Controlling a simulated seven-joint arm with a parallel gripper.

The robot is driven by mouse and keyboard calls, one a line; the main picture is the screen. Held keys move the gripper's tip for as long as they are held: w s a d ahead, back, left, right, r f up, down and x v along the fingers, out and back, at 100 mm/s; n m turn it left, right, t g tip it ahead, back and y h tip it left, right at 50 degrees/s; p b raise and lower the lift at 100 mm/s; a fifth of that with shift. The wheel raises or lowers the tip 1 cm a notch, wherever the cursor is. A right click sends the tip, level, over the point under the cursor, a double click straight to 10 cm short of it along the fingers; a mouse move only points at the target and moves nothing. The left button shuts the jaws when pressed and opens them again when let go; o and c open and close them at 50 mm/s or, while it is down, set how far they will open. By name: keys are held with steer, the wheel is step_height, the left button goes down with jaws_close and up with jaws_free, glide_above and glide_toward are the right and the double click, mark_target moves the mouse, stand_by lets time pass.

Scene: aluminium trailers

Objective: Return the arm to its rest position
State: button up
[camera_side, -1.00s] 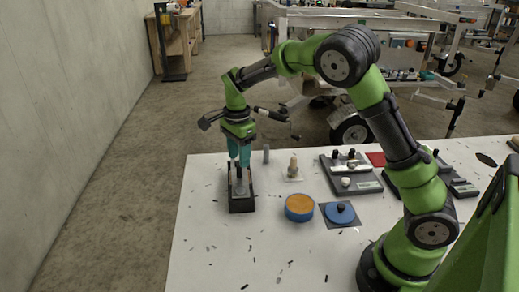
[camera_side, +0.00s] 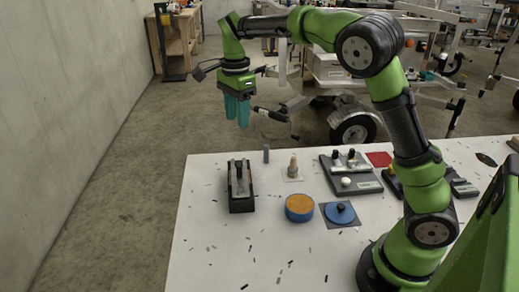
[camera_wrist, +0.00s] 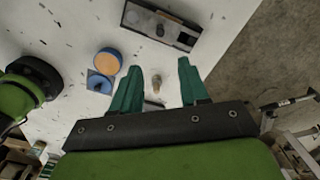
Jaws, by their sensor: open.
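My gripper (camera_side: 237,112) is in the air, well above the far left part of the white table, with its teal fingers pointing down. The fingers are apart and nothing is between them; in the wrist view the gripper (camera_wrist: 156,75) also shows open and empty. A black open-topped box (camera_side: 241,204) stands on the table below it, with a grey piece inside. The box also shows in the wrist view (camera_wrist: 185,38), near the top.
On the white table (camera_side: 215,255) stand a blue round tub (camera_side: 299,215) with orange contents, a blue lid-like disc (camera_side: 340,219) on a dark square, a small peg-like figure (camera_side: 293,168), a grey cylinder (camera_side: 266,154) and a grey fixture board (camera_side: 362,187). A trailer stands behind.

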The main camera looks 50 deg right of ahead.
steer(key=s+a+n+t+y, duration=0.1)
steer(key=s+a+n+t, duration=0.1)
steer(key=s+n, duration=0.6)
steer(key=s+a+r+n+t+y, duration=0.1)
steer(key=s+n+t, duration=0.4)
steer(key=s, duration=0.9)
steer(key=a+n, duration=0.1)
steer(key=n, duration=0.2)
steer(key=shift+s+a+r, duration=0.15)
steer(key=shift+s+a, duration=0.2)
steer(key=shift+s, duration=0.05)
